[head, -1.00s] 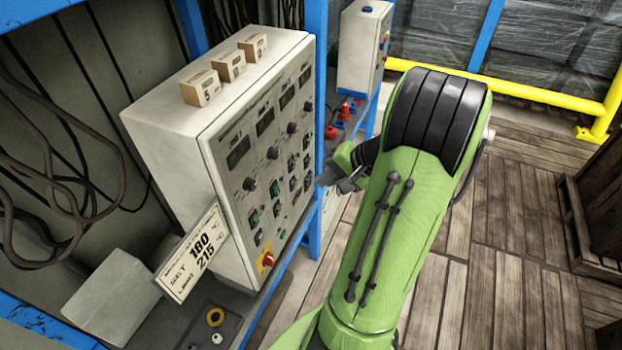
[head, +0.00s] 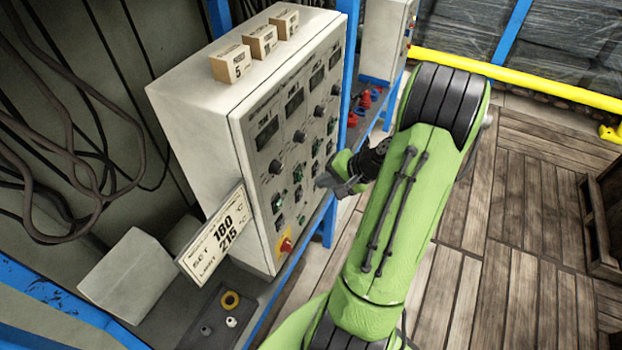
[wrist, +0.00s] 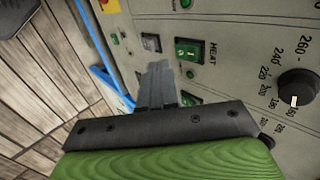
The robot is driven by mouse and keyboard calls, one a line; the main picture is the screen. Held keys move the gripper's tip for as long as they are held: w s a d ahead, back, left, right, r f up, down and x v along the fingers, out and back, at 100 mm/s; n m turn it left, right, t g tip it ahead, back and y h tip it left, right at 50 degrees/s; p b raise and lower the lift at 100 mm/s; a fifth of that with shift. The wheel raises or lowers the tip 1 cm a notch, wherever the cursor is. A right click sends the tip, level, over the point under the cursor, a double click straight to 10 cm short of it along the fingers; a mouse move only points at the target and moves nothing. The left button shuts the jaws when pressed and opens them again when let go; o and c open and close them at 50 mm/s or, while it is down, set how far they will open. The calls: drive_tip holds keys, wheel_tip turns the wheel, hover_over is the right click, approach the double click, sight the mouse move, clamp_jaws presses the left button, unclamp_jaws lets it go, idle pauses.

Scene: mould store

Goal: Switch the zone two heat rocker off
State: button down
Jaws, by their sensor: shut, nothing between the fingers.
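In the wrist view, my gripper (wrist: 157,78) is shut and empty. Its tips are beside a green rocker labelled HEAT (wrist: 188,51), below and left of it in the picture; contact cannot be told. The zone number of this rocker is not legible. A black knob with a temperature scale (wrist: 298,88) is to its right.
A red rotary switch on a yellow plate (head: 285,245) is at the panel's lower corner. A SET 180 sign (head: 214,236) sticks out from the box. Three small blocks (head: 262,42) stand on top. Another box (head: 386,38) is behind. Open wooden floor (head: 490,270) is to the right.

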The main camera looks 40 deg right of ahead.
sight(299, 177)
drive_tip(key=w, duration=0.1)
drive_tip(key=w+a+f, duration=0.1)
drive_tip(key=w, duration=0.2)
drive_tip(key=shift+a+f, duration=0.2)
drive_tip(key=shift+a, duration=0.05)
drive_tip(key=shift+f, duration=0.1)
drive_tip(key=shift+w+f+t+b, duration=0.1)
drive_tip(key=shift+f+t+b, duration=0.2)
drive_tip(key=shift+b, duration=0.3)
drive_tip(key=shift+r, duration=0.3)
drive_tip(key=shift+r+p, duration=0.75)
drive_tip(key=shift+r, duration=0.05)
